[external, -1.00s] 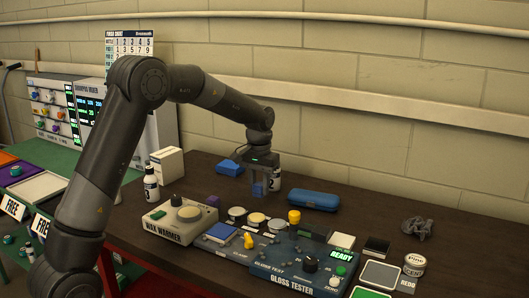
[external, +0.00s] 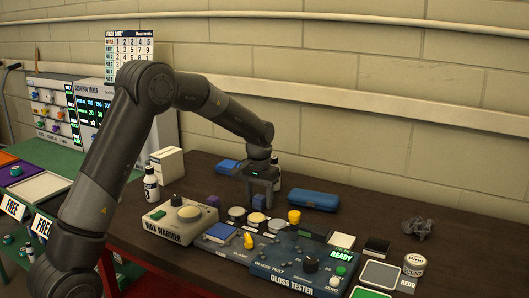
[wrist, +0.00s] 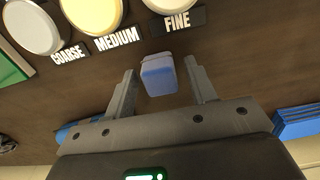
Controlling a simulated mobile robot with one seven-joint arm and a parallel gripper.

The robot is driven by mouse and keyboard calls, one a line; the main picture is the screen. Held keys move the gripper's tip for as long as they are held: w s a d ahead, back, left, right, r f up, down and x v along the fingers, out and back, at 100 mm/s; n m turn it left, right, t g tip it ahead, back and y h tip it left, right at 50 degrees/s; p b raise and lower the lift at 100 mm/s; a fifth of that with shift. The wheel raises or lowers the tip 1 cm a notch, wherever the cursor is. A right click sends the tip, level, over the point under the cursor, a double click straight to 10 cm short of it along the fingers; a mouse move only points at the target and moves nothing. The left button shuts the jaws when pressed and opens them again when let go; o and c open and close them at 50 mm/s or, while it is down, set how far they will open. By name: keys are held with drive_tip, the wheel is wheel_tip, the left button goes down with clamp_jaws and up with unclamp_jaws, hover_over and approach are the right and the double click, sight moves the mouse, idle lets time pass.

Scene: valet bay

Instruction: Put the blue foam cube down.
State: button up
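The blue foam cube (wrist: 159,75) shows in the wrist view between the two fingertips of my gripper (wrist: 162,75), with a visible gap on each side. My gripper is open around it, and neither finger appears to touch it. In the external view my gripper (external: 261,198) is low over the dark table, just behind the row of round pads. The cube cannot be made out there, hidden by the fingers. Whether its underside rests on the table is hard to tell.
Round pads labelled coarse (wrist: 33,27), medium (wrist: 93,14) and fine (wrist: 168,4) lie close to the cube. A bottle (external: 277,172) and a blue case (external: 313,201) stand near my gripper. A purple cube (external: 212,201) sits to its left.

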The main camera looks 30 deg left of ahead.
sight(259, 196)
drive_tip(key=shift+r, duration=0.1)
wheel_tip(259, 196, up, 11)
drive_tip(key=s+a+r+t, duration=0.1)
drive_tip(key=s+a+r, duration=0.2)
drive_tip(key=s+r, duration=0.5)
drive_tip(key=s+a+r+t, duration=0.1)
drive_tip(key=s+a, duration=0.1)
drive_tip(key=s, duration=0.7)
drive_tip(key=s+a+r+t, duration=0.1)
drive_tip(key=s+a+t, duration=0.1)
drive_tip(key=s, duration=0.8)
drive_tip(key=shift+a+r, duration=0.35)
drive_tip(key=shift+t, duration=0.8)
drive_tip(key=s+f, duration=0.1)
drive_tip(key=s, duration=0.2)
drive_tip(key=s+f, duration=0.1)
drive_tip(key=s, duration=0.1)
drive_tip(key=s+a+f, duration=0.1)
drive_tip(key=s, duration=0.2)
drive_tip(key=shift+s+a+f, duration=0.1)
drive_tip(key=shift+s+f, duration=0.05)
drive_tip(key=shift+s, duration=0.15)
drive_tip(key=shift+o, duration=0.5)
drive_tip(key=shift+s+f, duration=0.2)
drive_tip(key=shift+s, duration=0.05)
